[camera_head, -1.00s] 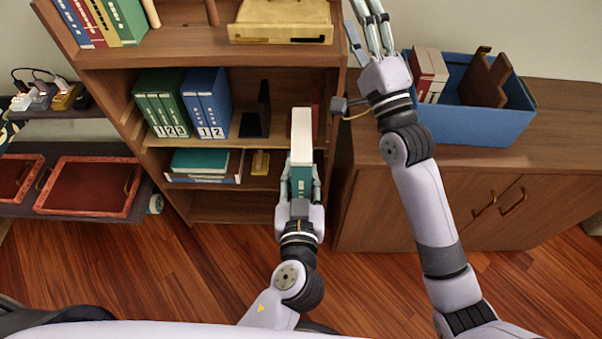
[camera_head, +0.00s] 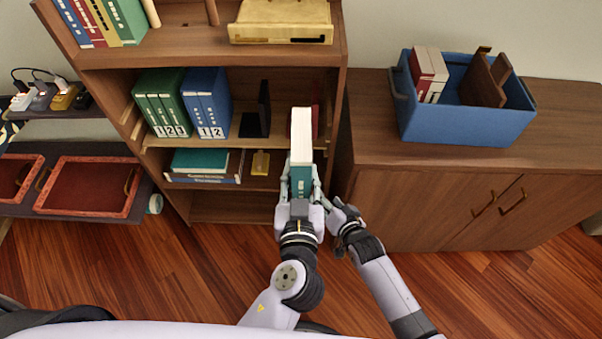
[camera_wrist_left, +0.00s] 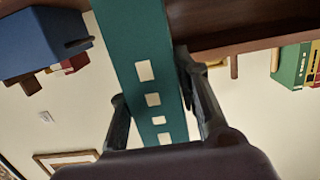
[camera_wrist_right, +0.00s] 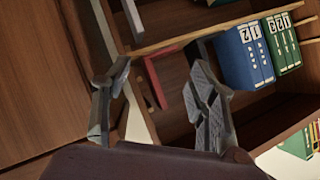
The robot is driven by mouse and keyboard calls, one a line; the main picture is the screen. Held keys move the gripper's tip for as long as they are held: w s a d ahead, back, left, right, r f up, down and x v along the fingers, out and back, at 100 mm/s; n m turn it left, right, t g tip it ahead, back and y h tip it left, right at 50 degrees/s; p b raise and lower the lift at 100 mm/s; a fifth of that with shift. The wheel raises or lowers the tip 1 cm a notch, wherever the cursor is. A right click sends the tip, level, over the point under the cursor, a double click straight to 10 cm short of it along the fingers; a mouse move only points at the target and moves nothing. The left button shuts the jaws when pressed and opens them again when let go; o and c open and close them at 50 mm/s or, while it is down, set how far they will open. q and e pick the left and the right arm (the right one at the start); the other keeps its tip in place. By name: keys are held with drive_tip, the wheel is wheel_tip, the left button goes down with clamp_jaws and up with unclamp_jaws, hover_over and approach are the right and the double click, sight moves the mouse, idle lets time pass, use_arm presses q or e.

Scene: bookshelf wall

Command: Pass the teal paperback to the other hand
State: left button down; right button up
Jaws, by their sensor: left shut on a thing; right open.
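The teal paperback (camera_head: 302,128) is held out in front of the shelf, pale page edges up and teal spine toward me. My left gripper (camera_head: 301,176) is shut on it, one finger on each side. In the left wrist view the teal spine with pale marks (camera_wrist_left: 152,98) runs between the fingers (camera_wrist_left: 150,80). My right gripper (camera_head: 325,196) is low and just right of my left gripper, close to the paperback's near end. Its fingers (camera_wrist_right: 160,62) are apart with nothing between them in the right wrist view. Whether it touches the left hand is unclear.
Behind the paperback, the bookcase holds green binders (camera_head: 162,103), blue binders (camera_head: 206,103) and a black bookend (camera_head: 257,112). A blue bin (camera_head: 465,125) with books stands on the cabinet (camera_head: 560,115) at right. Red trays (camera_head: 92,187) are at left. Floor in front is open.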

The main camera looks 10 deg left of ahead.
drive_tip(key=s+d+f+n+g+h, duration=0.2)
drive_tip(key=s+d+f+g, duration=0.15)
drive_tip(key=s+f, duration=0.7)
drive_tip(key=s+d+f+n+g+h, duration=0.15)
drive_tip(key=s+d+f, duration=0.35)
drive_tip(key=s+f, duration=0.55)
drive_tip(key=s+d+f+g+h, duration=0.1)
drive_tip(key=s+d+f, duration=0.3)
drive_tip(key=s, duration=0.7)
drive_tip(key=s+d+f+g+h, duration=0.1)
drive_tip(key=s+d+f+g, duration=0.3)
drive_tip(key=s+d, duration=0.4)
drive_tip(key=s+f+n, duration=0.1)
drive_tip(key=s, duration=0.2)
drive_tip(key=shift+s+d+f, duration=0.15)
drive_tip(key=shift+s, duration=0.15)
